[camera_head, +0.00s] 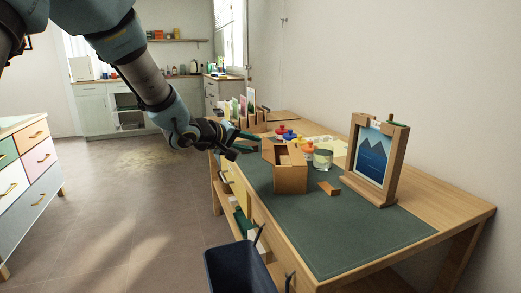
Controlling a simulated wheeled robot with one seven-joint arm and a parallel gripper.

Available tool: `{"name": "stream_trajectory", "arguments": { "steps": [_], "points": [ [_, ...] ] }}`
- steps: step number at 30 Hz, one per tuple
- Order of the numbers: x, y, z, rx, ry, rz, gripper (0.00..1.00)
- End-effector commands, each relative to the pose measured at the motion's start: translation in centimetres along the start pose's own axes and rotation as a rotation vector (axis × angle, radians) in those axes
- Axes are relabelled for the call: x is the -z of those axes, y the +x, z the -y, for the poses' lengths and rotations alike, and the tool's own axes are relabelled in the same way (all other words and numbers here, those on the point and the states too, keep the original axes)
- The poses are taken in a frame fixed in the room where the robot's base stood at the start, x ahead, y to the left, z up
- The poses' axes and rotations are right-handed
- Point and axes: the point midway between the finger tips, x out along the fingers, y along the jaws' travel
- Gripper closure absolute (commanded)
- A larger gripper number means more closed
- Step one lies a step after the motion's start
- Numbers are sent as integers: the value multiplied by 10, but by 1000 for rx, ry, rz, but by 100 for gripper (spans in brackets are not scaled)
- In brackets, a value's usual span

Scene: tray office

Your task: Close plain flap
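A small brown cardboard box (290,181) stands on the green desk mat (345,232). Its top is at least partly open: one flap (268,151) stands up at the left, and another raised panel (297,155) shows at the right. At this size I cannot tell which flap is plain or whether any carries a mark. My gripper (250,143) is in the air just left of the box, over the desk's left edge, and looks apart from it. Its dark fingers are small and overlap the background, so their opening is unclear. Nothing is clearly held.
A small wooden block (328,188) and a jar (323,159) are right of the box. Red, blue and orange knobbed items (288,134) sit behind it. A framed mountain picture (374,153) stands at right. A dark bin (240,268) is in front. The front mat is clear.

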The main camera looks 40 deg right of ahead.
Motion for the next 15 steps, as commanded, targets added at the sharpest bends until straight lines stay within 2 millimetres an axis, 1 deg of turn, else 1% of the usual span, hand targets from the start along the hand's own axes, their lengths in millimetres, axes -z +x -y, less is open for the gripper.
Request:
{"name": "stream_trajectory", "arguments": {
  "steps": [1, 6, 10, 15],
  "points": [
    [-2, 12, 1, 1, 0, 3, 66],
    [-2, 41, 1, 1, 1, 2, 66],
    [0, 55, 1, 2, 0, 0, 66],
    [0, 64, 1, 2, 0, -1, 66]
  ]
}}
